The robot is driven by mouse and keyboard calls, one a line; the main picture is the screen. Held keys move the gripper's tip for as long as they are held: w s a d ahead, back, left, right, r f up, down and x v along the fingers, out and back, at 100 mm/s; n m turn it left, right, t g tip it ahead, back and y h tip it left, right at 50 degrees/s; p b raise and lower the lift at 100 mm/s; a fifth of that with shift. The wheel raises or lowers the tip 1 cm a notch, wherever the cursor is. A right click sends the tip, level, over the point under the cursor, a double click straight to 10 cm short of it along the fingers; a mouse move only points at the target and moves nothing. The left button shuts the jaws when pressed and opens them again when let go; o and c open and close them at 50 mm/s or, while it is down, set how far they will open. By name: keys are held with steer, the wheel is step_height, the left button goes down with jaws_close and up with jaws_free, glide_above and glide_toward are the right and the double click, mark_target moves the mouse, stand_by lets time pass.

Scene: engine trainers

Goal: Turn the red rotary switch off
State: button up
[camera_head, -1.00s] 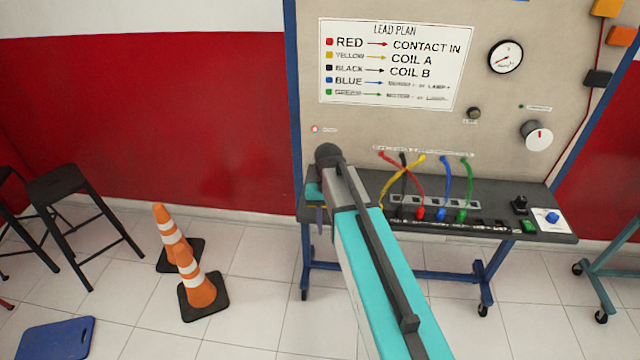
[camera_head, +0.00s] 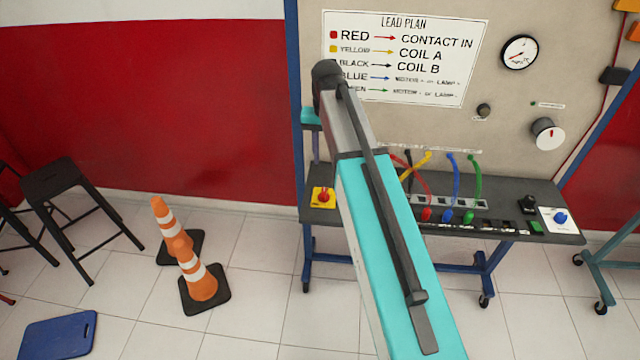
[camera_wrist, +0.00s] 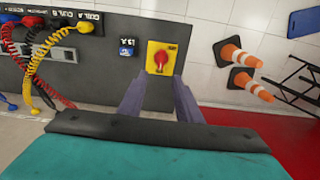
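The red rotary switch (camera_head: 324,194) sits on a yellow plate at the left end of the grey bench shelf in the head view. In the wrist view the red knob (camera_wrist: 161,60) on its yellow plate lies just beyond and between my fingers. My gripper (camera_wrist: 159,92) is open, with two purple-grey fingers apart and nothing between them. In the head view my arm covers part of the panel, and only a bit of a finger shows above the switch. The fingers appear apart from the knob; the exact gap is hard to tell.
Coiled red, yellow, blue and green leads (camera_head: 450,190) rise from the shelf right of my arm. A blue knob (camera_head: 561,217) is at the shelf's right end. A white dial (camera_head: 547,134) and a gauge (camera_head: 519,52) are on the panel. Orange cones (camera_head: 197,277) stand on the floor left.

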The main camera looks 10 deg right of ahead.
mark_target(325, 192)
steer(key=shift+a+f, duration=0.1)
steer(key=shift+f, duration=0.05)
steer(key=shift+f+b, duration=4.5)
steer(key=shift+f, duration=2.3)
jaws_close()
